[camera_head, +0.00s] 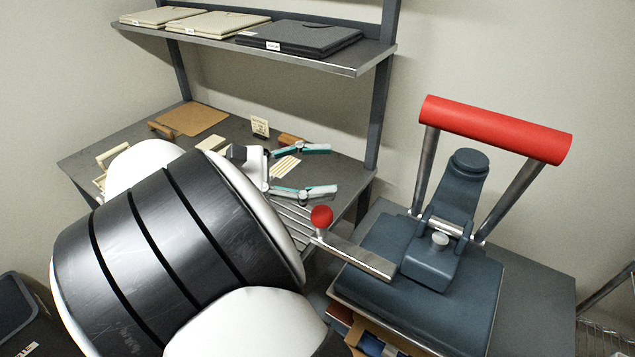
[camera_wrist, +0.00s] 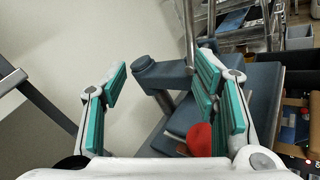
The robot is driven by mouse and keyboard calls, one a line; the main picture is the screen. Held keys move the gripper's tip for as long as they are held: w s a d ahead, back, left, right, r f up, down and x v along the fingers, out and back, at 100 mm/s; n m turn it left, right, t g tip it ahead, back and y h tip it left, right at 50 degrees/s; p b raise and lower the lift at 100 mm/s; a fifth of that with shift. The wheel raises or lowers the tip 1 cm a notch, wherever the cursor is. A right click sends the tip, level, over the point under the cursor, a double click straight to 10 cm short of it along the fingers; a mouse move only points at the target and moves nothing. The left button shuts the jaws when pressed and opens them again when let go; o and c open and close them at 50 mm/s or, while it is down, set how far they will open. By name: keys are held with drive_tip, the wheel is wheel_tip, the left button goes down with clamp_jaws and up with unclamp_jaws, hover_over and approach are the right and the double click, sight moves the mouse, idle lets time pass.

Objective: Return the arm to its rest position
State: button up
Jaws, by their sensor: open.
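My gripper (camera_head: 303,170) is open and empty in the head view, its two teal-padded fingers spread apart and pointing right. It is above the grey workbench, left of the press. The wrist view also shows the open gripper (camera_wrist: 160,95), with no object between its fingers. My own arm links fill the lower left of the head view and hide part of the bench. The heat press (camera_head: 423,275) stands on the right, with its red handle (camera_head: 497,128) raised. A red ball knob (camera_head: 321,216) on a metal lever sticks out from it towards my gripper.
A shelf (camera_head: 330,62) above the bench holds several flat folders (camera_head: 300,36). On the workbench (camera_head: 95,160) are a brown board (camera_head: 192,118), a small card (camera_head: 260,126) and other small items. In the wrist view, bins (camera_wrist: 299,38) and a rack stand at the far right.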

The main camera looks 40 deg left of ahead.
idle(0.8)
drive_tip(key=w+d+m+g+y+b, duration=0.1)
drive_tip(key=w+d+g, duration=0.2)
drive_tip(key=w+d, duration=0.3)
drive_tip(key=w+d+m+g+y, duration=0.1)
drive_tip(key=w+d+g+y, duration=0.15)
drive_tip(key=w, duration=0.55)
drive_tip(key=w+d+r+m+g+y, duration=0.1)
drive_tip(key=w+d+r+m+g, duration=0.15)
drive_tip(key=d, duration=0.55)
drive_tip(key=w+d+r+m+g, duration=0.1)
drive_tip(key=w+d+r+m, duration=0.15)
drive_tip(key=d, duration=0.55)
drive_tip(key=s+d+r+m+g+y, duration=0.15)
drive_tip(key=s+d+m, duration=0.3)
drive_tip(key=d, duration=0.55)
drive_tip(key=s+d+r+m+g+y, duration=0.1)
drive_tip(key=s+d+r+m+y, duration=0.3)
drive_tip(key=d, duration=0.5)
drive_tip(key=s+d+f+m+t, duration=0.1)
drive_tip(key=s+d+f+m, duration=0.1)
drive_tip(key=s, duration=0.5)
drive_tip(key=s+d+f+m+t+y+p, duration=0.1)
drive_tip(key=s+d+f+m, duration=0.1)
drive_tip(key=s+d+m, duration=0.3)
drive_tip(key=s, duration=0.2)
drive_tip(key=shift+s+d+t+y, duration=0.3)
drive_tip(key=shift+t, duration=0.05)
